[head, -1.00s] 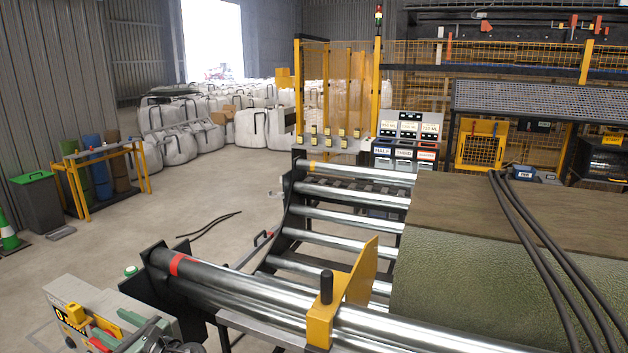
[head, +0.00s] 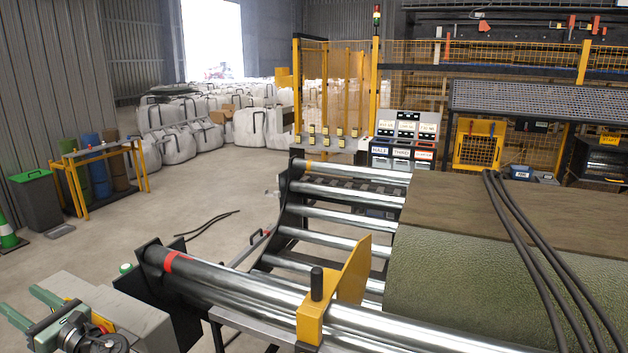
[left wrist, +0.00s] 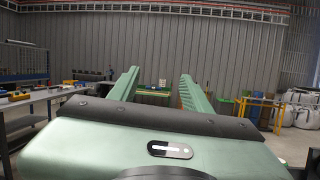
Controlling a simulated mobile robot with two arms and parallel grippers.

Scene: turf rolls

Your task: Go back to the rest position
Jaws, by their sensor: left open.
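My left gripper (head: 32,308) is at the lower left of the head view, beside a grey box-like stand and left of the roller frame. Its two green fingers are apart with nothing between them. The left wrist view also shows the open fingers (left wrist: 157,90), pointing toward a corrugated wall. My right gripper is in neither view. The turf (head: 450,275), green with a brown strip behind, lies at the right beyond the rollers, with black hoses across it.
The steel rollers (head: 335,218) and a yellow bracket (head: 335,300) stand in the middle. A grey bin (head: 38,205) and a yellow rack (head: 100,175) stand at the left wall. White bags (head: 178,143) fill the back.

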